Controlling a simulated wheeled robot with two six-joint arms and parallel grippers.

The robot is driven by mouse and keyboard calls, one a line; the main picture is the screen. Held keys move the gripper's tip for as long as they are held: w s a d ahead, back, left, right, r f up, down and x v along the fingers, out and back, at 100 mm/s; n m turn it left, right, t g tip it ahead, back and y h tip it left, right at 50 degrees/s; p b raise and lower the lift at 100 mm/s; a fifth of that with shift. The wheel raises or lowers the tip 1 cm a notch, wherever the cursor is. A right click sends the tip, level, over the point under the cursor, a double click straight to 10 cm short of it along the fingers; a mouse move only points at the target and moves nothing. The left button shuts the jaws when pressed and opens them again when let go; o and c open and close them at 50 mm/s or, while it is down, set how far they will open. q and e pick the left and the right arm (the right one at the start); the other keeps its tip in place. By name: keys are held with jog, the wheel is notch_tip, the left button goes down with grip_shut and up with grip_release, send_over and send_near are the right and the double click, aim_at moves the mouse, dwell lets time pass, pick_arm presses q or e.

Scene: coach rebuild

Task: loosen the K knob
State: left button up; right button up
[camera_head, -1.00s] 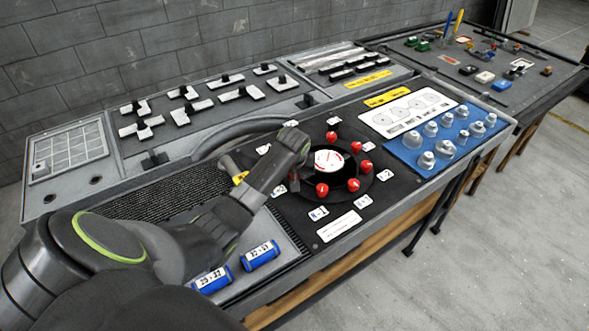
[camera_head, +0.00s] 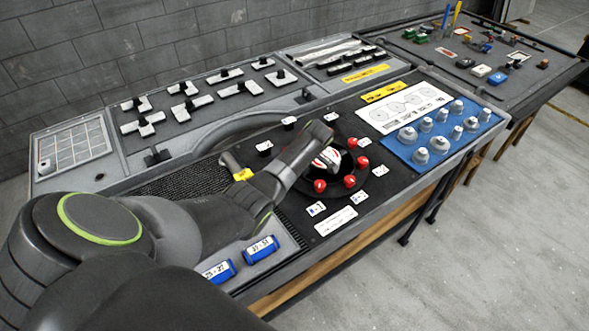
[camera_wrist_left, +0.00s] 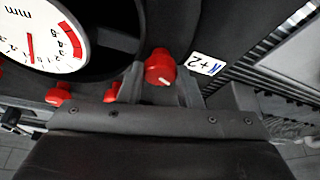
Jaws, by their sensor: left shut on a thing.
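A round white dial (camera_head: 331,158) sits in the middle of a black plate, ringed by several red knobs. It also shows in the left wrist view (camera_wrist_left: 38,38), with "mm" and a red needle. In that view, one red knob (camera_wrist_left: 160,67) with a pale mark stands between my left gripper's fingers (camera_wrist_left: 160,85), which are closed on it. A white tag (camera_wrist_left: 206,64) beside this knob carries a blue letter that looks like K and "+2". In the head view my left arm covers the dial's left side, and its fingertips and the held knob are hidden. My right gripper is not in view.
Other red knobs (camera_head: 350,181) stand close by around the dial. A blue mat (camera_head: 399,149) with several grey knobs lies to the right. A second table (camera_head: 545,82) with small parts stands at the back right.

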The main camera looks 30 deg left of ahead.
pick_arm(q)
jog(key=n+b, duration=0.1)
jog(key=n, duration=0.1)
jog(key=n+g, duration=0.1)
jog(key=n, duration=0.1)
jog(key=shift+w+g+b, duration=0.2)
jog(key=shift+g+b, duration=0.1)
jog(key=shift+b, duration=0.05)
jog(key=shift+n+g+b, duration=0.3)
jog(key=shift+n+b, duration=0.1)
jog(key=shift+n, duration=0.4)
jog(key=shift+h, duration=0.3)
jog(key=o, duration=0.9)
jog(key=shift+o, duration=0.2)
jog(key=p+v, duration=0.2)
jog(key=v, duration=1.5)
jog(key=shift+r, duration=0.2)
